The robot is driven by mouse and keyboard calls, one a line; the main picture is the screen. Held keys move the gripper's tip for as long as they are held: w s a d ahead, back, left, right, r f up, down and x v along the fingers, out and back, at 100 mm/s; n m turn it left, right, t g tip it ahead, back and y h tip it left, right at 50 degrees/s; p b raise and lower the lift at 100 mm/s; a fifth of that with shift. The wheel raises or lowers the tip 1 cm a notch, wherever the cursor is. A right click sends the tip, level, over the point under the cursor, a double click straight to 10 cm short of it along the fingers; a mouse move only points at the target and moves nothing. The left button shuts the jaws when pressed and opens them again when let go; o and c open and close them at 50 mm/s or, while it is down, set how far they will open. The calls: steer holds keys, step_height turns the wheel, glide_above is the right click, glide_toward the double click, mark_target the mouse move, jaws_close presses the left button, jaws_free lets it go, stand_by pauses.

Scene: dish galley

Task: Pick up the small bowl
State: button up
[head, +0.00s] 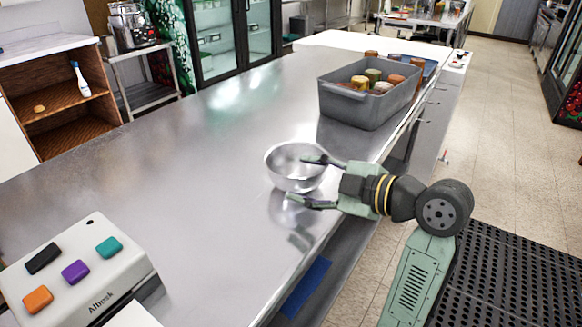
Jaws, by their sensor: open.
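The small bowl (283,161) is a shiny metal bowl, upright on the steel counter (217,149) near its right edge. My gripper (303,181) reaches in from the right with its jaws open. One finger overlaps the bowl's right rim in the picture, and the other shows lower, in front of the bowl's near side. I cannot tell whether either finger touches the bowl. The bowl's right side is partly hidden by the gripper.
A grey bin (352,108) holding several cups or jars stands farther back on the counter. A white box (78,275) with coloured buttons is at the near left. The counter left of the bowl is clear. A black perforated mat (520,275) lies on the floor at right.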

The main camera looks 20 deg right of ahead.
mark_target(272, 173)
steer(key=x, duration=0.3)
steer(key=shift+p, duration=0.3)
steer(key=x, duration=0.1)
steer(key=p+x, duration=0.1)
steer(key=x, duration=0.1)
steer(key=p+x, duration=0.1)
steer(key=shift+a+r, duration=0.25)
steer(key=shift+a, duration=0.2)
steer(key=shift+w+a+f, duration=0.25)
steer(key=shift+w, duration=0.2)
steer(key=shift+c, duration=0.5)
jaws_close()
